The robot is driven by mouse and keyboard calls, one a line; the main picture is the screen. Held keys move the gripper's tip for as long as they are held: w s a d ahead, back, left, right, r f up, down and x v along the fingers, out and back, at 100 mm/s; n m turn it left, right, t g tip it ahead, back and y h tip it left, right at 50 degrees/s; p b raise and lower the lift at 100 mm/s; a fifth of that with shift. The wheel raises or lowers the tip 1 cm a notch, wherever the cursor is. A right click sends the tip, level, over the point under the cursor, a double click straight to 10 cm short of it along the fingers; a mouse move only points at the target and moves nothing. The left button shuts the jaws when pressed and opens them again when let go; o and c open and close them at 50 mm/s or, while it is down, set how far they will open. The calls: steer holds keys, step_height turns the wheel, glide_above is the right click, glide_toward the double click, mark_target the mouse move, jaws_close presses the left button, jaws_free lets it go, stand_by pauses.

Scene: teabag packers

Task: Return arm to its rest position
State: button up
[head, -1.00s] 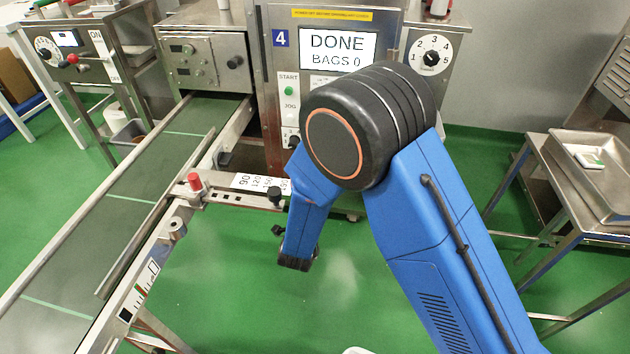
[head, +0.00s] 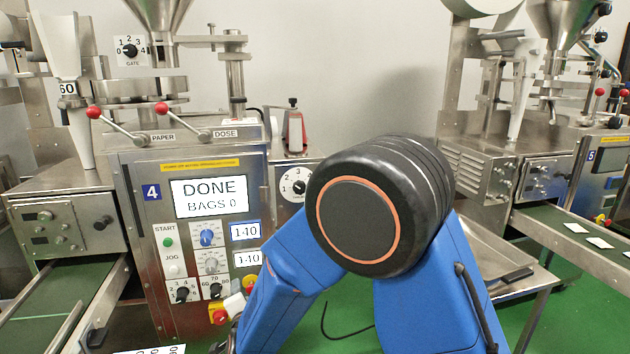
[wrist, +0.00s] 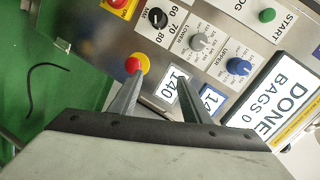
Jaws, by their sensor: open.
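My gripper (wrist: 158,92) shows in the wrist view with its two fingers apart and nothing between them. Its fingers point toward the control panel of machine 4. In the head view my blue arm is bent in front of the machine, and the gripper end is mostly hidden low behind the arm. Machine 4's screen (head: 209,197) reads DONE, BAGS 0. The screen also shows at the right of the wrist view (wrist: 275,105).
The panel has a green start button (head: 168,242), a blue knob (head: 207,236) and a red stop button (wrist: 133,65). A conveyor (head: 60,295) runs at left. Machine 5 (head: 600,165) stands at right, with bags on its belt (head: 560,228). Green floor (head: 345,325) shows below.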

steer(key=w+d+r+n+g, duration=0.1)
steer(key=d+r+n+g, duration=0.2)
steer(key=d+r, duration=0.75)
steer(key=s+d+r+n+g, duration=0.1)
steer(key=s+d+r+n, duration=0.15)
steer(key=d, duration=0.55)
steer(key=s+d+r+n+g, duration=0.1)
steer(key=s+d, duration=0.3)
steer(key=d, duration=0.4)
steer(key=s+d+n+g+h, duration=0.4)
steer(key=s+d, duration=2)
steer(key=s, duration=0.3)
steer(key=shift+h, duration=0.3)
